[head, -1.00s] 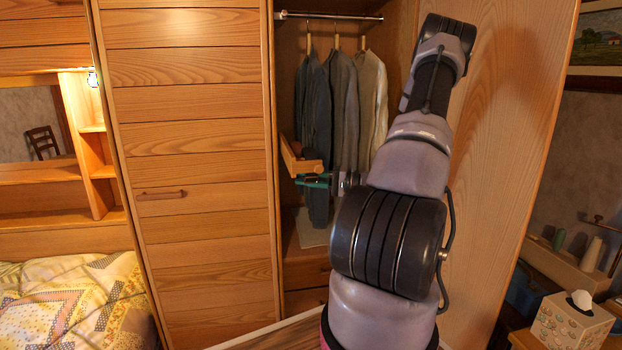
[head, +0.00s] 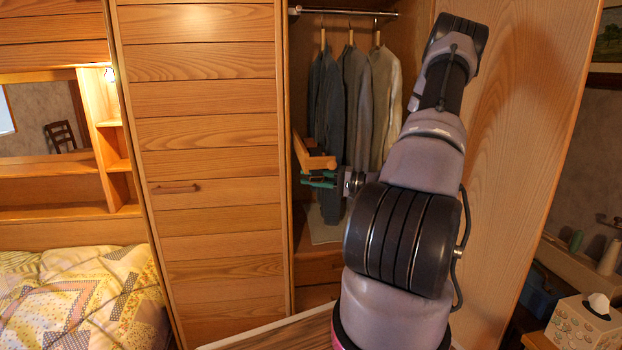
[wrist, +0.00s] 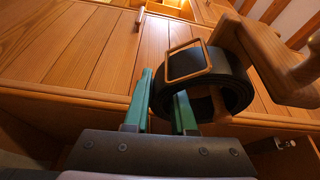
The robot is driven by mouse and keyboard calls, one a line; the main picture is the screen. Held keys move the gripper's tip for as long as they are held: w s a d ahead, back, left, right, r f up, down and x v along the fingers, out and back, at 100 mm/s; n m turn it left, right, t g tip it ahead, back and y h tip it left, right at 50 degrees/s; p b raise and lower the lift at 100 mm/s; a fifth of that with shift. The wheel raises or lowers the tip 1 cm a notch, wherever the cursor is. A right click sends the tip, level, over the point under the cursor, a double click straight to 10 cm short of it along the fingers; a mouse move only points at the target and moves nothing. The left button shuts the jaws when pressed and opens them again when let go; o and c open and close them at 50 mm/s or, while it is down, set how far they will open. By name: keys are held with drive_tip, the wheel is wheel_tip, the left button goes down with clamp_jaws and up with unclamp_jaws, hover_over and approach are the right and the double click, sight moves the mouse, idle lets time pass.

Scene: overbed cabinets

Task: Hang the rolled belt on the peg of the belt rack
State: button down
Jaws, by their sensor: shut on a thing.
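The rolled dark belt (wrist: 235,88) with its brass-coloured square buckle (wrist: 187,62) is in the wrist view. My gripper (wrist: 165,85), with green fingers, is shut on the near left edge of the roll. The wooden belt rack (wrist: 265,50) is just behind and right of the belt and overlaps it in the picture. I cannot tell whether the peg is inside the roll. In the head view, the rack (head: 318,162) sits inside the open wardrobe, with my gripper (head: 318,181) just below it. The belt is not clear there.
Several garments (head: 350,105) hang from a rail behind the rack. The slatted wardrobe door (head: 205,130) stands at the left and a wood panel (head: 515,130) at the right. Drawers (head: 320,268) are below. A tissue box (head: 585,320) stands at the lower right.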

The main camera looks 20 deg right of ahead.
drive_tip(key=c, duration=0.7)
unclamp_jaws()
drive_tip(key=shift+o, duration=0.2)
drive_tip(key=shift+d, duration=0.1)
